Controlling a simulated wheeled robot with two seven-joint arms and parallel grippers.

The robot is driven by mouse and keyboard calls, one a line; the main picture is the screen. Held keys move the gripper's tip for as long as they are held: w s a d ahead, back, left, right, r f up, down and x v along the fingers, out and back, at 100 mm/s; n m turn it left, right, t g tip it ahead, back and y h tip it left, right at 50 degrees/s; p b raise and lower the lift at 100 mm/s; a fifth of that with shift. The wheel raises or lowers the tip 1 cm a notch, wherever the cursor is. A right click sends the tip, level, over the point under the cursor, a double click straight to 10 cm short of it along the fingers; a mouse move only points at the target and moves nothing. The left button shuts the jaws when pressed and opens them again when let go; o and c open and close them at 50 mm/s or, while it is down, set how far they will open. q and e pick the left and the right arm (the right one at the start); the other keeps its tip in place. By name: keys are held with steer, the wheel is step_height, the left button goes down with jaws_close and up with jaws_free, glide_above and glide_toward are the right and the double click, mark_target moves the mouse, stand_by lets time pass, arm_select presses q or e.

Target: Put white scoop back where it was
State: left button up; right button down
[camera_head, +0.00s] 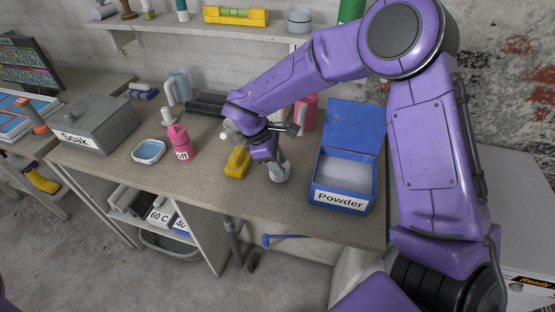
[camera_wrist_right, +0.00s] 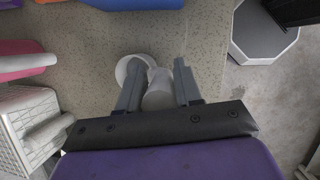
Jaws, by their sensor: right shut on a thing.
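The white scoop (camera_head: 281,173) is in my right gripper (camera_head: 275,160), low over the speckled worktop, left of the blue Powder box. In the right wrist view the fingers of my right gripper (camera_wrist_right: 156,82) are closed around part of the scoop (camera_wrist_right: 131,69), whose round rim shows beside the left finger. I cannot tell whether the scoop touches the worktop. The Powder box (camera_head: 340,199) stands with its lid up and pale powder inside. My left gripper is not in view.
A yellow block (camera_head: 238,162) lies just left of my right gripper. A pink container (camera_head: 306,112) is behind the gripper. The worktop's front strip (camera_head: 215,190) is clear.

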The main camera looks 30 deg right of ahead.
steer(key=shift+s+f, duration=0.1)
steer(key=shift+f, duration=0.35)
steer(key=shift+w+f, duration=0.25)
steer(key=shift+f, duration=0.1)
steer(key=c, duration=0.8)
jaws_free()
steer(key=shift+s, duration=0.1)
